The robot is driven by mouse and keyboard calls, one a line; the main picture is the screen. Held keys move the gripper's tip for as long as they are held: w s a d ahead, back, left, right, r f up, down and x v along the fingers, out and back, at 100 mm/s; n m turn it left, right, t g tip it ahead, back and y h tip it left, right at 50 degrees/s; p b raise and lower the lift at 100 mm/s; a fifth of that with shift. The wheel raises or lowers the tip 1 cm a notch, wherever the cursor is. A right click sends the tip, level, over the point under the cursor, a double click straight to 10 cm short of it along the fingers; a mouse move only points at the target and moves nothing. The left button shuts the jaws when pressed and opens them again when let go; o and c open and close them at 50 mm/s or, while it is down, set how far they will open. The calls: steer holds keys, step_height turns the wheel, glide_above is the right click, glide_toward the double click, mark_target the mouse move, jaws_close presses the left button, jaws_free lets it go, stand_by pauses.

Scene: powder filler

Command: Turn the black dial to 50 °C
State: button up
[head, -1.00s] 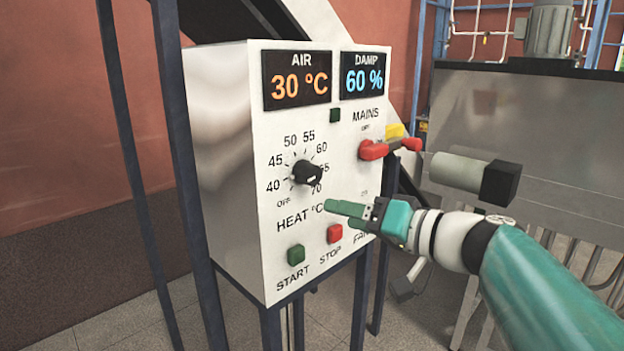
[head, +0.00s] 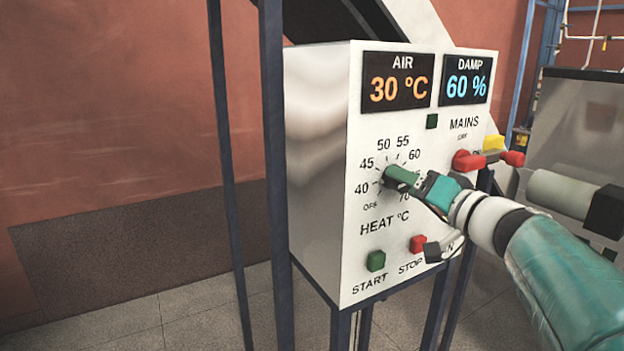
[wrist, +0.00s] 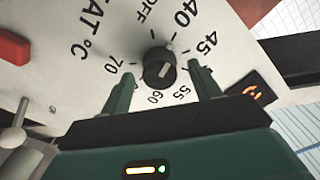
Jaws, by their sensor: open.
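The black dial (wrist: 159,68) sits on the white panel inside a ring of numbers from OFF to 70, labelled HEAT °C. In the wrist view it lies between the two green fingers of my gripper (wrist: 162,72), with a gap on each side. The fingers are open. A pale mark shows on the dial's face, but I cannot tell exactly which number it points to. In the head view my gripper (head: 395,177) is in front of the dial and hides most of it. The AIR display (head: 397,82) reads 30 °C.
The panel also carries a DAMP display (head: 466,78) at 60 %, a red MAINS handle (head: 467,161), a green START button (head: 376,261) and a red STOP button (head: 417,244). A dark FAN switch (head: 440,250) is below my gripper. Blue posts stand left of the panel.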

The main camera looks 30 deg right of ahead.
steer(key=shift+w, duration=0.5)
steer(key=c, duration=1)
steer(key=shift+o, duration=0.2)
steer(key=shift+m, duration=0.4)
steer(key=shift+s+m, duration=0.1)
steer(key=shift+m, duration=7.4)
steer(key=shift+d, duration=0.1)
steer(key=shift+f, duration=0.1)
